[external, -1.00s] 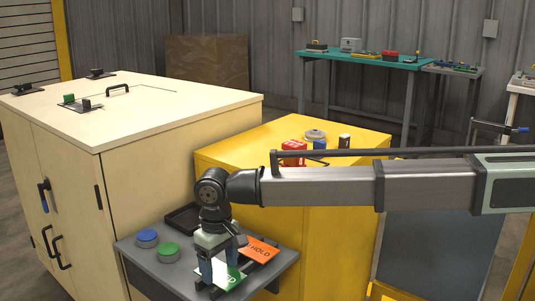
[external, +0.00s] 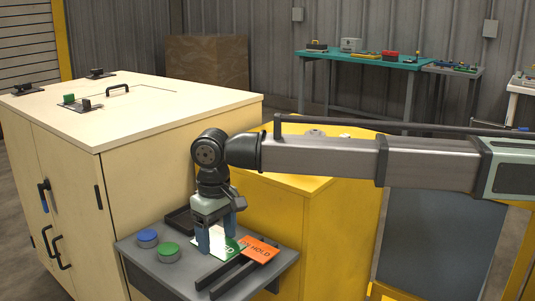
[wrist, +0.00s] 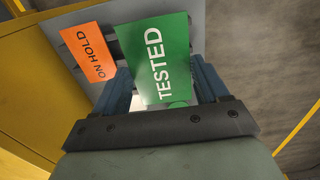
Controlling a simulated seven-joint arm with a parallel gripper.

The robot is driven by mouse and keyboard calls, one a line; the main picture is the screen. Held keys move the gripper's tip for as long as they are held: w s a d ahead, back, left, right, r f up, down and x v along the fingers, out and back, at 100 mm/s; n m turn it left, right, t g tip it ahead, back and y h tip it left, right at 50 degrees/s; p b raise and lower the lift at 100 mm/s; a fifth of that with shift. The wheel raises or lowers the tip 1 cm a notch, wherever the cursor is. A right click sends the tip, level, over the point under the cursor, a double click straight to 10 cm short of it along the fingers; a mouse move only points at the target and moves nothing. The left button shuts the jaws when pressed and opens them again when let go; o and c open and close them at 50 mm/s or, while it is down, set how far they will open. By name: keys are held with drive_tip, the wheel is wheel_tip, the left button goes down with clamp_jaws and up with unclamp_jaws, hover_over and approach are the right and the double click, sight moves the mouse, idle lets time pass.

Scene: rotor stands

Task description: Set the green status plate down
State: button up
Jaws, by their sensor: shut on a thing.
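The green status plate, marked "TESTED" (wrist: 160,62), is held between the two blue fingers of my gripper (wrist: 163,85) in the wrist view. In the external view the plate (external: 230,246) shows partly behind the fingers, with a bright white glare on it. My gripper (external: 216,243) is shut on the plate, low over the grey side table (external: 165,280). I cannot tell whether the plate touches the table. The orange "ON HOLD" plate (external: 260,250) lies to the right, on dark rails (external: 232,278); it also shows in the wrist view (wrist: 94,53).
A blue button (external: 147,237) and a green button (external: 168,251) stand at the table's left. A black tray (external: 180,219) lies at the back. The cream cabinet (external: 150,180) and the yellow cabinet (external: 330,215) stand close behind.

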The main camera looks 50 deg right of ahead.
drive_tip(key=shift+r, duration=0.7)
drive_tip(key=shift+w+d+r, duration=0.15)
drive_tip(key=w+d+r, duration=0.5)
drive_tip(key=w+d, duration=0.1)
drive_tip(key=d, duration=0.6)
drive_tip(key=w+d+r, duration=0.5)
drive_tip(key=w+d, duration=0.1)
drive_tip(key=d, duration=0.6)
drive_tip(key=w+d+r, duration=0.5)
drive_tip(key=w+d, duration=0.1)
drive_tip(key=d, duration=0.6)
drive_tip(key=shift+a+f, duration=0.1)
drive_tip(key=shift+f, duration=4.75)
drive_tip(key=shift+f, duration=0.1)
drive_tip(key=o, duration=1.1)
